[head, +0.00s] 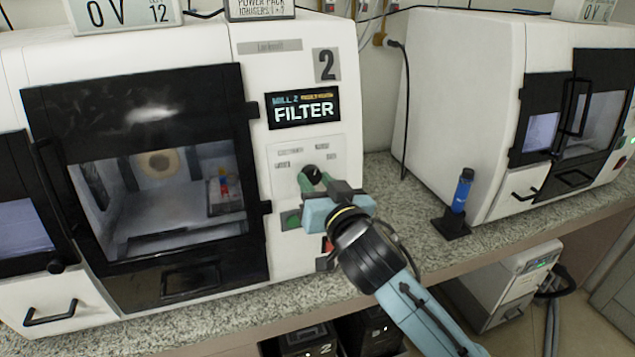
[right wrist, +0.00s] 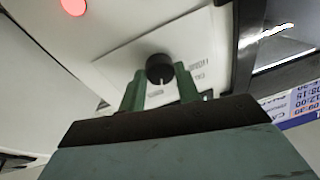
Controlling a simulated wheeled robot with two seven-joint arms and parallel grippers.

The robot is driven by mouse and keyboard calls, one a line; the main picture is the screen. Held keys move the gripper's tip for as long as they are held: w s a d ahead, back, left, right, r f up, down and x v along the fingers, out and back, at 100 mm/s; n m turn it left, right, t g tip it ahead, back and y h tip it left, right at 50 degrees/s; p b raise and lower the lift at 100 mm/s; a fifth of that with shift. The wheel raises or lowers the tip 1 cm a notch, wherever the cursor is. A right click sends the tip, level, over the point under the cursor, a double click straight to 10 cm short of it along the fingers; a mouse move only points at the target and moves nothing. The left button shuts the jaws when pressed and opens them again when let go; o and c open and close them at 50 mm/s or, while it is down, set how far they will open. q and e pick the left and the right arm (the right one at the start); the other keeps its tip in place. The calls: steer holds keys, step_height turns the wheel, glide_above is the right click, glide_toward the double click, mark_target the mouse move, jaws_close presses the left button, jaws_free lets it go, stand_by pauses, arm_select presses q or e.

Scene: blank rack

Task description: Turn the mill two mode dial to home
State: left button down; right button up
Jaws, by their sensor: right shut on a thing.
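Below the screen is a pale label panel (head: 290,157) with the black mode dial (head: 312,171). My right gripper (head: 314,182) is at the dial, its green fingers on either side of it. In the right wrist view, the dial (right wrist: 159,69) sits between the two fingertips (right wrist: 160,88), and my right gripper is shut on it. A white mark shows on the dial's face, but the label it points to is too small to read. My left gripper is not in view.
A green button (head: 291,219) and a red button (head: 327,245) sit below the dial, close to my right gripper. Another white mill (head: 462,100) stands further right.

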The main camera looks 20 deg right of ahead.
steer(key=n+p, duration=0.4)
steer(key=p, duration=0.1)
steer(key=n+g+y+p, duration=0.1)
steer(key=n+p, duration=0.3)
steer(key=p, duration=0.1)
steer(key=n+p, duration=0.4)
steer(key=shift+d+r+n+g+y+p, duration=0.15)
steer(key=shift+r+n+g+y+p, duration=0.15)
steer(key=shift+r+n+g+p, duration=0.1)
steer(key=shift+f+n+p, duration=0.1)
steer(key=shift+n+p, duration=1.75)
steer(key=shift+n, duration=0.05)
steer(key=o, duration=1)
steer(key=shift+c, duration=0.2)
steer(key=b+v, duration=0.1)
steer(key=v, duration=1.2)
steer(key=shift+r, duration=0.35)
steer(key=shift+s, duration=0.1)
